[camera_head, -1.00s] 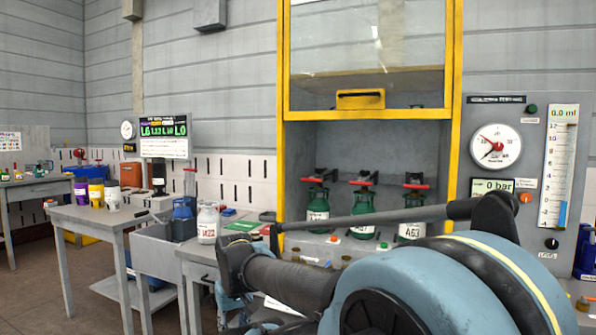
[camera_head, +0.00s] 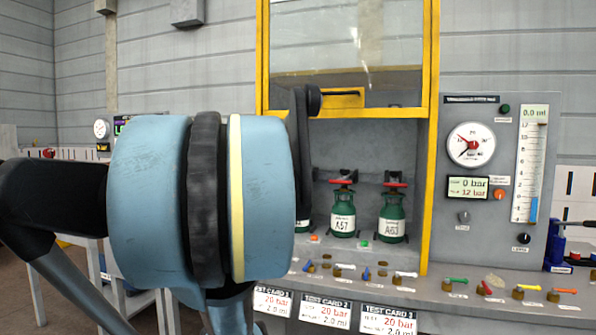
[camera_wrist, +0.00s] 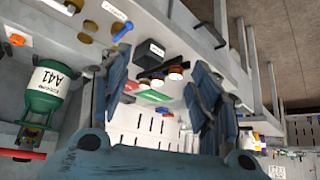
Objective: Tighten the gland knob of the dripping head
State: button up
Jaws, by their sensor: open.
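In the head view, green cylinder A57 (camera_head: 343,214) and green cylinder A63 (camera_head: 391,217) stand upright in the yellow-framed booth, each with a red-handled head on top. My arm hides most of a third cylinder to their left. Green cylinder A41 (camera_wrist: 43,92) appears upside down at the left of the tilted wrist view, outside my fingers, with its red-handled head (camera_wrist: 22,153) below it in the picture. My gripper (camera_wrist: 158,95) is open, with nothing between its fingers. I see no drip on any head, and the gland knobs are too small to make out.
The booth's raised glass sash with its yellow handle (camera_head: 338,99) hangs above the cylinders. A gauge panel (camera_head: 471,230) reading 0 bar stands right of it. Small brass fittings and coloured keys (camera_head: 456,282) line the bench front, above test cards (camera_head: 388,322).

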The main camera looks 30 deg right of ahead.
jog(key=w+d+r+m+t+h, duration=0.25)
jog(key=w+d+r, duration=0.25)
jog(key=d+r, duration=0.8)
jog(key=w+d+r+m+t+h, duration=0.15)
jog(key=w+d+r+h, duration=0.3)
jog(key=d+r, duration=0.9)
jog(key=shift+m+g, duration=0.3)
jog(key=shift+g, duration=0.1)
jog(key=x, duration=0.6)
jog(key=f+x, duration=0.1)
jog(key=x, duration=0.6)
jog(key=s+f+x, duration=0.1)
jog(key=x, duration=0.6)
jog(key=shift+a, duration=0.15)
jog(key=shift+c, duration=0.2)
jog(key=c, duration=1)
